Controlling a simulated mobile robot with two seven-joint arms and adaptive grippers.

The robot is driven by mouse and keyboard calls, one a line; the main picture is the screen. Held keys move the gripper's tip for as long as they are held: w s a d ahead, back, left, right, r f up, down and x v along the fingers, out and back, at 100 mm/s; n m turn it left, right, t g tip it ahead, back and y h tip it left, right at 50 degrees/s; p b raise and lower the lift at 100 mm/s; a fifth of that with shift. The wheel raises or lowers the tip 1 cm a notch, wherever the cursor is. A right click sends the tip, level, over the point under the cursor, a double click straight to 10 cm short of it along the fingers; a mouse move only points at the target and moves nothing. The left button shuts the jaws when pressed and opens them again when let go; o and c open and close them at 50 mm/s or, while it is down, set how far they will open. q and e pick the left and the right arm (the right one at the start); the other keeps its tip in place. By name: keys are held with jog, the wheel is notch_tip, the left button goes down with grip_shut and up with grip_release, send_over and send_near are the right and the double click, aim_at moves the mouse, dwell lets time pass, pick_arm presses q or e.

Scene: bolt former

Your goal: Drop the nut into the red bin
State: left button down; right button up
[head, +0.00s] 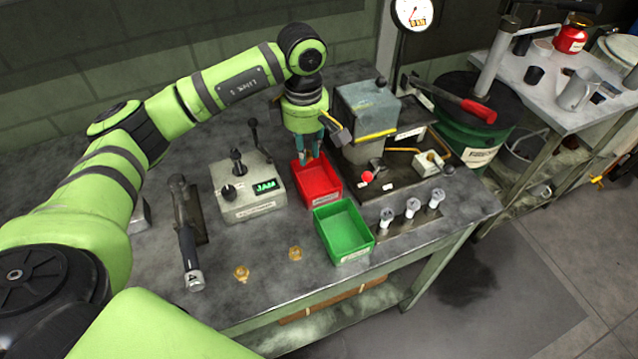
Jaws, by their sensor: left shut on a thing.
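The red bin (322,194) sits on the workbench, behind and left of the green bin (348,252). My left gripper (310,156) points down over the back part of the red bin. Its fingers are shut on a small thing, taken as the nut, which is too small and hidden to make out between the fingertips. Two brass-coloured pieces (242,273) lie apart on the front of the bench, the other one (295,253) nearer the green bin. My right gripper is not in view.
A grey control box (247,190) with a lit JAM sign and levers stands left of the red bin. The bolt-forming machine (366,112) stands close on the right. A dark-handled tool (188,245) lies at left. Several white-topped pieces stand right of the green bin.

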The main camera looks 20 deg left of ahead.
aim_at(308, 185)
pick_arm(q)
notch_tip(308, 185, down, 3)
jog(key=shift+f+b, duration=0.2)
jog(key=shift+b, duration=0.55)
jog(key=shift+f, duration=0.35)
jog(key=c, duration=1)
grip_release()
jog(key=shift+r, duration=0.2)
notch_tip(308, 185, up, 12)
jog(key=shift+f, duration=0.1)
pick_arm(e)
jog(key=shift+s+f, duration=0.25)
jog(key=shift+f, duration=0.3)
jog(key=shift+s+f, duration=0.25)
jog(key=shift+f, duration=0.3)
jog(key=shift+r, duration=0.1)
